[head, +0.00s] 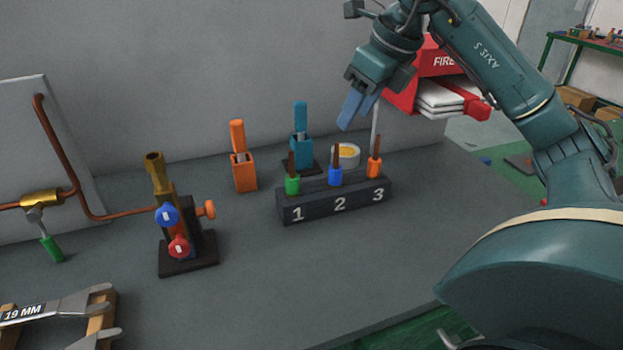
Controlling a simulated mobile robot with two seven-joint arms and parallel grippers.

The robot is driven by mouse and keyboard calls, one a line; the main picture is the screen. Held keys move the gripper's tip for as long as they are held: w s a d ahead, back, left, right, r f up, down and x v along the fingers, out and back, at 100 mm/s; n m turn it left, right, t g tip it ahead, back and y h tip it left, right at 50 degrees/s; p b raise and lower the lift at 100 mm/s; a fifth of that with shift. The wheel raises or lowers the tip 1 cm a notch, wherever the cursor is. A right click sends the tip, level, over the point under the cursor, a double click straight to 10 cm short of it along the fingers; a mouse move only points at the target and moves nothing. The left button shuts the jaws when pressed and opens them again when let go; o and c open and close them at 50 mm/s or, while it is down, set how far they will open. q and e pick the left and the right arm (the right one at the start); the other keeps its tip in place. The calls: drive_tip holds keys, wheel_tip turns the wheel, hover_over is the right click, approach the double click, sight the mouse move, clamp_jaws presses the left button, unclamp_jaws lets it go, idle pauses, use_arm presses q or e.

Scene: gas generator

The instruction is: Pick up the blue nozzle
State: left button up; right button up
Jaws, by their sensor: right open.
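The blue nozzle (335,175) stands upright in the middle slot, marked 2, of a dark rack (310,208) on the grey table. A green nozzle (292,184) stands in slot 1 and an orange nozzle (374,168) in slot 3. My right gripper (352,112) is open and empty, with its blue fingers pointing down, above and a little behind the rack. It is apart from the nozzles. My left gripper is not in view.
A brass torch stand with blue and red knobs (179,246) stands left of the rack. Behind are an orange holder (243,173), a teal holder (301,150) and a round tin (349,155). A 19 mm wrench (60,306) lies front left. The table before the rack is clear.

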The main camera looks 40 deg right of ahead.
drive_tip(key=b, duration=0.2)
hover_over(336, 168)
drive_tip(key=s, duration=0.1)
wheel_tip(336, 168, down, 8)
drive_tip(key=shift+r, duration=0.1)
drive_tip(key=f, duration=0.3)
drive_tip(key=w+f, duration=0.1)
drive_tip(key=shift+d+f+b, duration=0.25)
drive_tip(key=shift+f+b, duration=0.05)
drive_tip(key=shift+f, duration=0.1)
drive_tip(key=shift+w+a+f, duration=0.1)
drive_tip(key=shift+w+f, duration=0.15)
drive_tip(key=shift+f, duration=0.1)
drive_tip(key=shift+c, duration=0.6)
clamp_jaws()
